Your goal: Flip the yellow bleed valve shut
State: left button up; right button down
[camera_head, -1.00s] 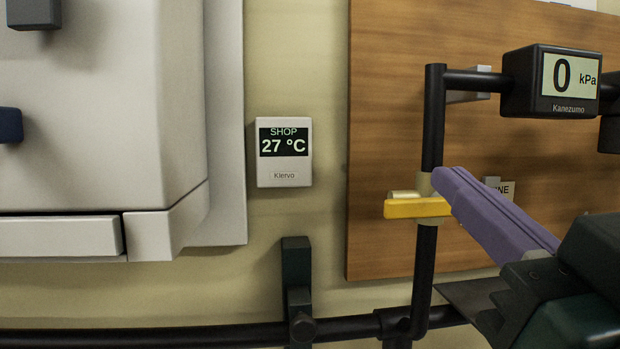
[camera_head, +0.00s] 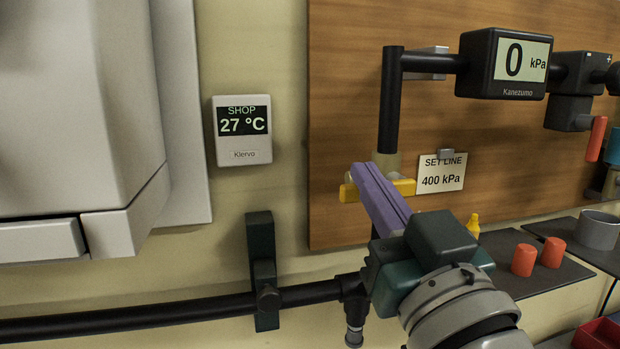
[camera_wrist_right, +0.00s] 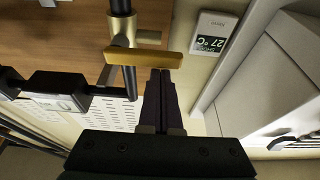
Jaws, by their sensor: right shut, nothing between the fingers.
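The yellow bleed valve handle (camera_head: 404,188) lies about level, crosswise to the black upright pipe (camera_head: 391,100). In the wrist view the yellow handle (camera_wrist_right: 143,58) crosses the pipe just past my fingertips. My right gripper (camera_head: 364,174) has purple fingers pressed together with nothing between them. In the head view the fingers cover the middle of the handle; in the wrist view the tips (camera_wrist_right: 160,76) are at or very near its lower edge, and I cannot tell whether they touch. A gauge (camera_head: 503,63) on the pipe reads 0 kPa. My left gripper is not in view.
A card (camera_head: 441,173) reads SET LINE 400 kPa. A red lever (camera_head: 596,139) hangs at the right. Red caps (camera_head: 523,260) and a grey cup (camera_head: 598,230) stand on shelves. A dark bracket (camera_head: 261,260) and a level pipe (camera_head: 150,318) are at lower left.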

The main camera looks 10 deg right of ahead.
jog(key=shift+a+f+n+y, duration=0.1)
jog(key=shift+f+n+y, duration=0.3)
jog(key=shift+n, duration=0.6)
jog(key=d+f+n+g+y, duration=0.2)
jog(key=f+n, duration=0.1)
jog(key=n, duration=0.7)
jog(key=d+f+n+g+y+p, duration=0.1)
jog(key=d+f+n+g+y, duration=0.1)
jog(key=n, duration=0.8)
jog(key=shift+f+g+y, duration=0.4)
jog(key=shift+f+g, duration=0.2)
jog(key=shift+w, duration=0.1)
